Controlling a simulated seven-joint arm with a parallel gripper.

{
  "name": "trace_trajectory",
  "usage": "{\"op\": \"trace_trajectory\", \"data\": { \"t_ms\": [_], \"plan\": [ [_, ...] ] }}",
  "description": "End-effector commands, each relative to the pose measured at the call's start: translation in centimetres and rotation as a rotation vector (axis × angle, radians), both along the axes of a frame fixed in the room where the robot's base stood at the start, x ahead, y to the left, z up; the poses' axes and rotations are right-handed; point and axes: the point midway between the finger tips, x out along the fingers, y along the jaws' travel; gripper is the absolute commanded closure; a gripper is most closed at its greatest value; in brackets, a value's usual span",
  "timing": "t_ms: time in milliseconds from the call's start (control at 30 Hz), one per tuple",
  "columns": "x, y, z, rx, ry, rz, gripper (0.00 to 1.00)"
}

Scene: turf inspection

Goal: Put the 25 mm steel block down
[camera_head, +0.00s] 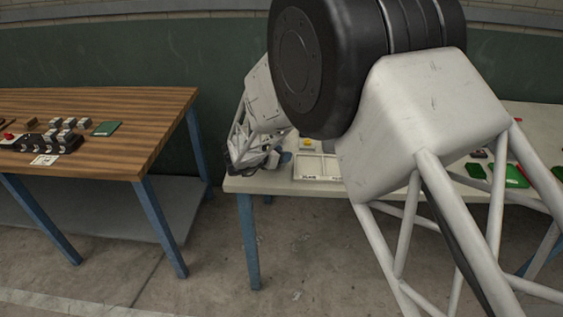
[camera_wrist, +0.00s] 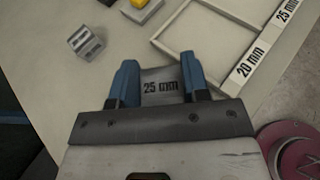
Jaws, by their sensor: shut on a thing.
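My gripper (camera_wrist: 160,66) has blue fingers shut on the 25 mm steel block (camera_wrist: 160,88), whose "25 mm" label faces the wrist camera. In the wrist view the block appears just short of the near corner of a pale tray (camera_wrist: 178,53). The tray's rim carries "20 mm" and "25 mm" labels; the visible compartment is empty. I cannot tell whether the block touches the table. In the head view my gripper (camera_head: 280,160) is at the pale table's left end, left of the tray (camera_head: 318,179); the block cannot be made out there.
Another steel block (camera_wrist: 87,42) lies on the pale table (camera_head: 250,184), left of the tray. A yellow item (camera_head: 306,143) lies behind the tray. A red round object (camera_wrist: 295,150) is at lower right. A wooden table (camera_head: 150,115) with several blocks stands left, across a floor gap.

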Motion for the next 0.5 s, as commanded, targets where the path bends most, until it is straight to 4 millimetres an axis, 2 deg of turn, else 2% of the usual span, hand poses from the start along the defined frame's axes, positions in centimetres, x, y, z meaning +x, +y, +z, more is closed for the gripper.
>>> {"op": "trace_trajectory", "data": {
  "t_ms": [300, 500],
  "plan": [
    [0.0, 0.0, -3.0, 0.0, 0.002, -0.001, 0.96],
    [0.0, 0.0, -3.3, 0.0, 0.0, 0.0, 0.96]
  ]
}}
